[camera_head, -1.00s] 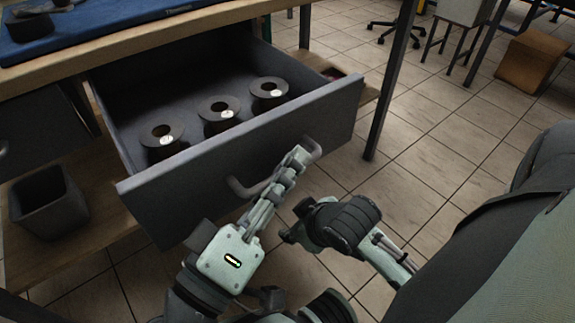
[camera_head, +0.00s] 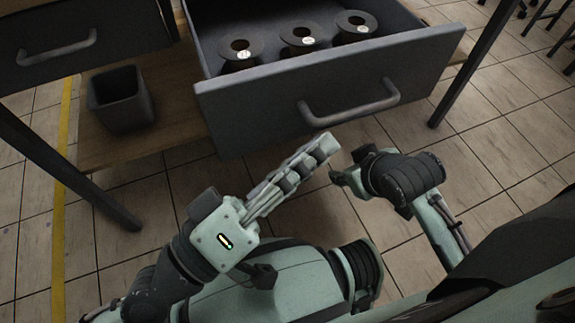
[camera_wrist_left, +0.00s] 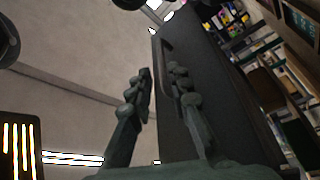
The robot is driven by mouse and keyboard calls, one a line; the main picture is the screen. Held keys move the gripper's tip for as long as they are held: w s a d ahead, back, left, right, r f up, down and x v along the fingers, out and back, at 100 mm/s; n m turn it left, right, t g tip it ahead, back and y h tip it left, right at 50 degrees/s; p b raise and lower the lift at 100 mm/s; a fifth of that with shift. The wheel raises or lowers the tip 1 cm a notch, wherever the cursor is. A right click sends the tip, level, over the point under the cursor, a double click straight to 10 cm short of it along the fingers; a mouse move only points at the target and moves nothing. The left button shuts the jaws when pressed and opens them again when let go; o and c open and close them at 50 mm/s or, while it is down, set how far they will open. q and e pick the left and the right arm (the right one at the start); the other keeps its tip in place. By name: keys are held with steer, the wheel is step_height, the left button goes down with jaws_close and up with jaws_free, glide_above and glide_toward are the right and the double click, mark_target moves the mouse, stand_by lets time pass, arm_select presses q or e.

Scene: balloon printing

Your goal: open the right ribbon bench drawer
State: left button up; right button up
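The right bench drawer (camera_head: 270,102) is pulled out, and its grey front carries a bar handle (camera_head: 350,105). Three dark spools stand inside: a left one (camera_head: 241,52), a middle one (camera_head: 302,38) and a right one (camera_head: 357,24). My left gripper (camera_head: 324,148) is below and in front of the handle, apart from it in the head view.
A shut left drawer (camera_head: 80,50) with its own handle is at the upper left. A dark bin (camera_head: 122,98) stands on the wooden lower shelf (camera_head: 175,125). Bench legs (camera_head: 75,185) stand at both sides. The tiled floor in front is clear.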

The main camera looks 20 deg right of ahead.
arm_select(q)
steer(key=shift+v, duration=1.75)
steer(key=shift+w, duration=0.1)
